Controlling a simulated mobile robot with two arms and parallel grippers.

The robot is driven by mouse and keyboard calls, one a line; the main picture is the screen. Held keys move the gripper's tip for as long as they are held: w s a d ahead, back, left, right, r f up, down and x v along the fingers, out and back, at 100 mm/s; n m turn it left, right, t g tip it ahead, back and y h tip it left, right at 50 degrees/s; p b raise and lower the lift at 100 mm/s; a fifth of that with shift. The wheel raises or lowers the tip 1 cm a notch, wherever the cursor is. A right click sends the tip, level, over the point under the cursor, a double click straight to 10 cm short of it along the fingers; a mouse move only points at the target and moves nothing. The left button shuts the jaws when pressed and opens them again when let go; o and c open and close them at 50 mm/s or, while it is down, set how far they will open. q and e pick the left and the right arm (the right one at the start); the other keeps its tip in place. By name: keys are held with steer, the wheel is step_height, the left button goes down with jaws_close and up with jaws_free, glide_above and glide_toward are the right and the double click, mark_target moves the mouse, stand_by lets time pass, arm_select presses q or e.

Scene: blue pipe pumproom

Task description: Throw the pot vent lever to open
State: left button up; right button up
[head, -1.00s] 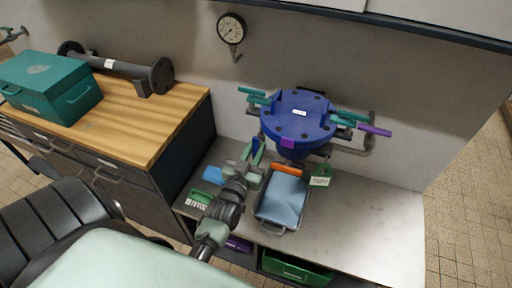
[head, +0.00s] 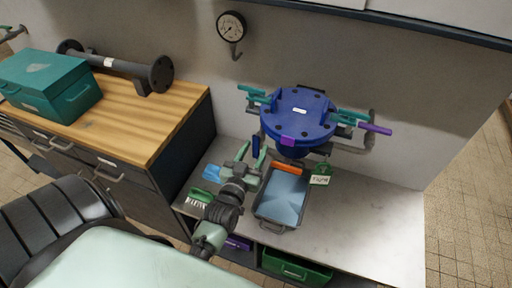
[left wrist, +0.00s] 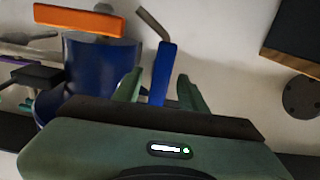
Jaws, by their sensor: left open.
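The dark blue pot (head: 298,118) stands against the back wall, with its round bolted lid on top. A blue lever (head: 256,146) hangs at its lower left; no label on it can be read. In the left wrist view the blue lever (left wrist: 163,72) stands upright between my fingers, with gaps beside it. My left gripper (head: 252,156) is open around it; it also shows in the left wrist view (left wrist: 158,90). An orange handle (head: 286,168) is low on the pot's front. My right gripper is not in view.
Teal handles (head: 252,91) and a purple handle (head: 375,129) stick out from the pot's sides. A grey tray (head: 270,224) lies below it, with a green-framed tag (head: 320,180) at its right. A brush (head: 200,196) lies left. The bench's right side is clear.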

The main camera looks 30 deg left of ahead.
arm_select(q)
steer(key=b+v, duration=0.1)
steer(key=v, duration=0.5)
steer(key=shift+s, duration=0.25)
steer(key=shift+d, duration=0.15)
